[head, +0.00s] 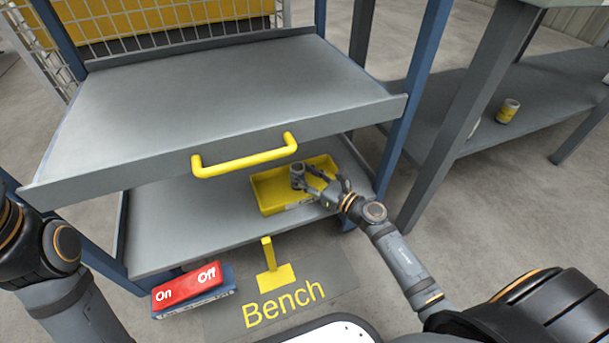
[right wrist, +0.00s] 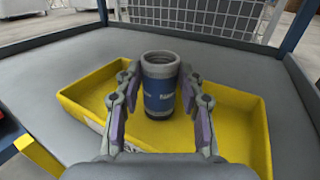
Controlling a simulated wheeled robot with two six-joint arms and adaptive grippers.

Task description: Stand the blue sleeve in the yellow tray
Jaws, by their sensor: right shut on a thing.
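The blue sleeve (right wrist: 159,97) is a short hollow cylinder with grey ends and a blue printed band. In the right wrist view it is upright between the fingers of my right gripper (right wrist: 160,88), which is shut on it. In the head view the sleeve (head: 297,170) shows small at the fingertips of my right gripper (head: 309,179), over the yellow tray (head: 264,196). The tray's walls also show around the sleeve in the right wrist view (right wrist: 240,110). I cannot tell whether the sleeve's base touches the tray floor. My left gripper is out of view.
The tray lies on the lower grey shelf (head: 175,222), under an upper shelf (head: 210,90) with a yellow handle (head: 245,163). A red On/Off switch (head: 187,287) is on the floor. A side bench (head: 545,95) at right holds a yellow can (head: 508,111).

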